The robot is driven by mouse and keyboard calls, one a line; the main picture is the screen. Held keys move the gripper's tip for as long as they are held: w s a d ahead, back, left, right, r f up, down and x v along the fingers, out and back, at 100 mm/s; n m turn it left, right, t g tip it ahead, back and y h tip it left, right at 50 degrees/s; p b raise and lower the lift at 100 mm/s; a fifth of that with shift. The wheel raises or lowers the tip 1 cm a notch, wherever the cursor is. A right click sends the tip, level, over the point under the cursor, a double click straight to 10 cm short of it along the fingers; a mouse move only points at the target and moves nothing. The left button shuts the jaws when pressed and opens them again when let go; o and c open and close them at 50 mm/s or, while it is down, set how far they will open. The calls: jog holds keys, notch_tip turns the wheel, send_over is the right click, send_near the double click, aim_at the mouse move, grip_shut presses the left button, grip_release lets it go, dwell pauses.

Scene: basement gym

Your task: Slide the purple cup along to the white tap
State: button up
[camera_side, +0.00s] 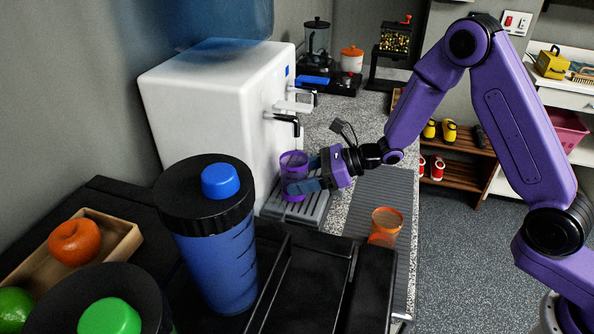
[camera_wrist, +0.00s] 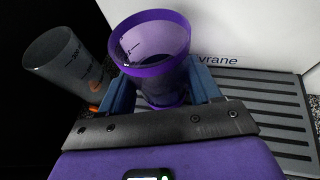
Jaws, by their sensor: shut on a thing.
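The purple cup (camera_side: 293,168) is a see-through tumbler. It stands upright on the ridged drip tray (camera_side: 318,207) of the white water dispenser, below the black tap (camera_side: 284,119), the nearest to the side camera. The white tap (camera_side: 294,105) is the middle one, farther along the dispenser's front. The blue tap (camera_side: 312,80) is beyond it. My gripper (camera_side: 298,176) comes from the right, low on the cup, and is shut on it. In the wrist view the cup (camera_wrist: 152,45) sits between the blue fingers of my gripper (camera_wrist: 162,88). No taps show there.
A grey see-through cup (camera_wrist: 65,62) stands left of the purple cup in the wrist view. An orange cup (camera_side: 385,226) stands nearer the counter edge. A blue shaker bottle (camera_side: 212,235) is in front. The drip tray right of the cup (camera_wrist: 275,105) looks clear.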

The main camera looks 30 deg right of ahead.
jog(key=shift+s, duration=0.6)
jog(key=o, duration=1.2)
jog(key=v, duration=1.7)
jog(key=shift+d+r, duration=0.1)
jog(key=shift+d, duration=0.1)
